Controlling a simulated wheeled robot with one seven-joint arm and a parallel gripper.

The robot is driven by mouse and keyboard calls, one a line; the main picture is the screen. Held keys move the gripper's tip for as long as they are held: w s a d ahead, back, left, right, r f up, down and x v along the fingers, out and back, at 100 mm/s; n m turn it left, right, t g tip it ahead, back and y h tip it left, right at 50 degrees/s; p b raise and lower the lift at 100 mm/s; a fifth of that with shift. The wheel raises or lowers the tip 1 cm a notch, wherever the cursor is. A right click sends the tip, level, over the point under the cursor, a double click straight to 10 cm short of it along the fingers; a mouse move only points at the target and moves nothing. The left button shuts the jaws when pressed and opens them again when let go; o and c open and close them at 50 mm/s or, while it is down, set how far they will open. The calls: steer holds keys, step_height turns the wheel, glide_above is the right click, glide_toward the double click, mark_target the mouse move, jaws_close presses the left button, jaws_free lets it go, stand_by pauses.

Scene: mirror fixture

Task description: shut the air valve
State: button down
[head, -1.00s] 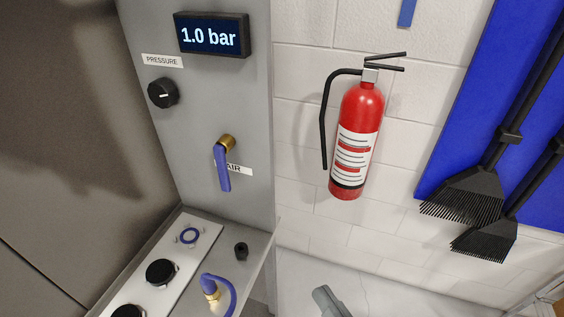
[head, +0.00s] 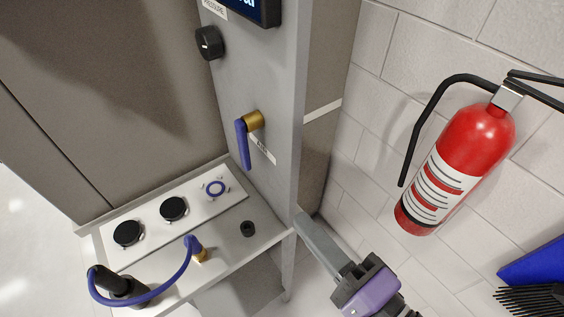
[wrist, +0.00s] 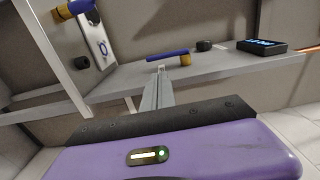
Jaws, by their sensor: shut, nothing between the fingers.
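The air valve has a blue lever (head: 243,145) on a brass body (head: 253,120), on the front of the grey panel (head: 275,75). The lever hangs down from the brass body, beside the partly hidden AIR label (head: 262,150). In the wrist view the blue lever (wrist: 167,56) lies just beyond the fingertips, with the brass body (wrist: 186,60) at its right end. My gripper (head: 303,222) is shut and empty, to the lower right of the lever in the head view, near the panel's edge. It also shows shut in the wrist view (wrist: 160,70). I cannot tell any contact with the lever.
A black pressure knob (head: 208,43) and a cut-off display (head: 252,8) sit above the valve. A fire extinguisher (head: 462,165) hangs at right.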

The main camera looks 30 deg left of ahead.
mark_target(248, 159)
steer(key=shift+w+d, duration=0.1)
steer(key=shift+d, duration=0.05)
steer(key=p+x, duration=0.4)
steer(key=x, duration=1)
steer(key=shift+f+b, duration=0.15)
steer(key=shift+b, duration=0.25)
